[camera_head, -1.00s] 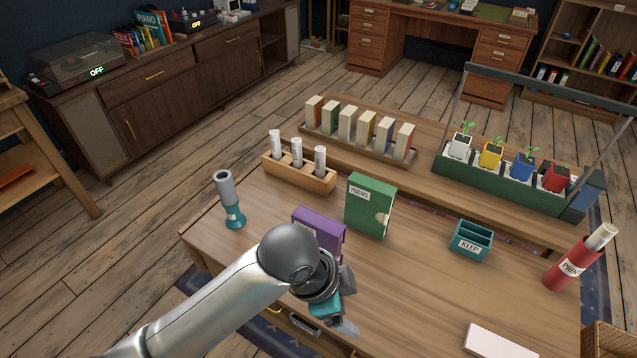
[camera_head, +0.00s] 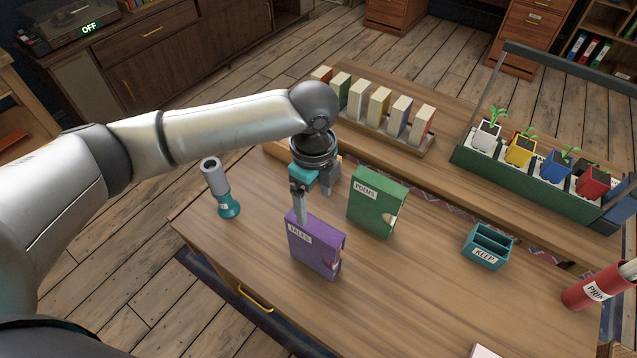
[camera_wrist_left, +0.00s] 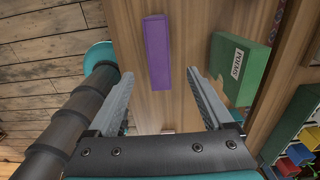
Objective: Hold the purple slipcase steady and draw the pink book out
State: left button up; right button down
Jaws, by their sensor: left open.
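The purple slipcase (camera_head: 312,250), labelled TALES, stands upright on the table; its notched open side faces right. The pink book cannot be made out clearly; only a pale sliver shows at the notch. My left gripper (camera_head: 314,198) points down, open, just above and behind the slipcase's top, holding nothing. In the left wrist view the slipcase (camera_wrist_left: 157,52) shows as a narrow purple strip ahead of and between the open fingers (camera_wrist_left: 160,88). I cannot tell whether a finger touches it. My right gripper is not in view.
A green POEMS slipcase (camera_head: 374,205) stands close to the right. A teal KEEP box (camera_head: 487,247), a red tube (camera_head: 592,291) and a planter (camera_head: 510,175) are farther right. The table's front middle is clear.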

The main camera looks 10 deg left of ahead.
aim_at(314, 238)
pick_arm(q)
jog(key=f+b, duration=0.1)
jog(key=f, duration=0.6)
jog(key=f+b, duration=0.2)
jog(key=f, duration=0.5)
jog(key=shift+s+f, duration=0.2)
jog(key=shift+f, duration=0.1)
jog(key=shift+c, duration=0.2)
grip_shut()
dwell(0.7)
